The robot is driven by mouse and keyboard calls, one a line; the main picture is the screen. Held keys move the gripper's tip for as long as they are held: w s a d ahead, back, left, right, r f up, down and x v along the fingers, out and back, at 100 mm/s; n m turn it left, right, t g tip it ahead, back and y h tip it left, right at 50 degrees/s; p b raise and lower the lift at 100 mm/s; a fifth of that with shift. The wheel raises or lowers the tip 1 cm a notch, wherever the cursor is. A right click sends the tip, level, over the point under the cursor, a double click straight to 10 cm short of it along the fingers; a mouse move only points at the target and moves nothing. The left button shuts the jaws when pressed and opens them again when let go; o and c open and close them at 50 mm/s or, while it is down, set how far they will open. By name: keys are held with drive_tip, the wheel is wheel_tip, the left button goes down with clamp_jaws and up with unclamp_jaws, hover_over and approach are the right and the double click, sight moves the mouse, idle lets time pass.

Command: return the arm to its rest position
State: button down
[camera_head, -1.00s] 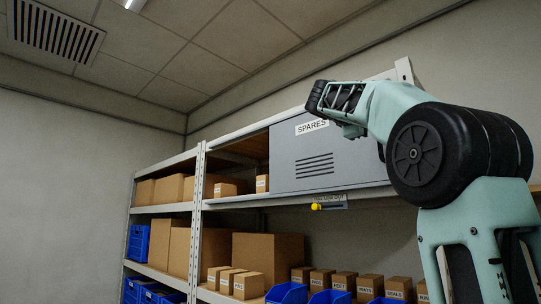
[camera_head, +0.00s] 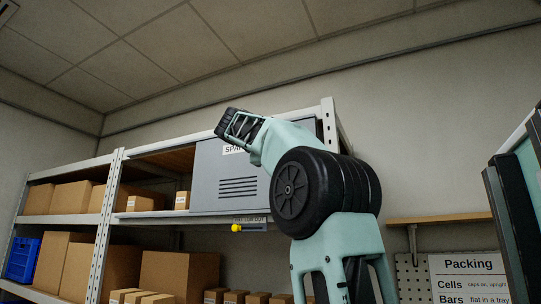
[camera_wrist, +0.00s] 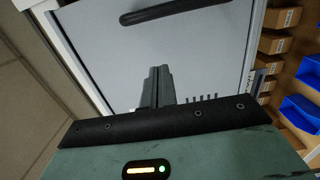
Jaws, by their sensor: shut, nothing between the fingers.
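My arm rises at the middle right of the head view, bent at a large black joint, with its forearm (camera_head: 286,140) reaching up and left in front of a grey cabinet marked SPARES (camera_head: 225,190). In the wrist view my gripper (camera_wrist: 157,80) has its two dark fingers together, with nothing between them. The fingers point at the cabinet's grey front (camera_wrist: 110,50). I cannot tell how far they are from it. In the head view I cannot make out the fingertips.
Shelving (camera_head: 111,205) with cardboard boxes (camera_head: 195,272) and a blue bin (camera_head: 22,259) stands at left and behind the arm. A small yellow knob (camera_head: 236,228) sits under the cabinet. A Packing sign (camera_head: 468,280) and a wooden ledge (camera_head: 440,219) are at right.

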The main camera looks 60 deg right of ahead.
drive_tip(key=a+b, duration=0.3)
drive_tip(key=a, duration=0.5)
drive_tip(key=shift+s+a, duration=0.2)
drive_tip(key=shift+s, duration=0.2)
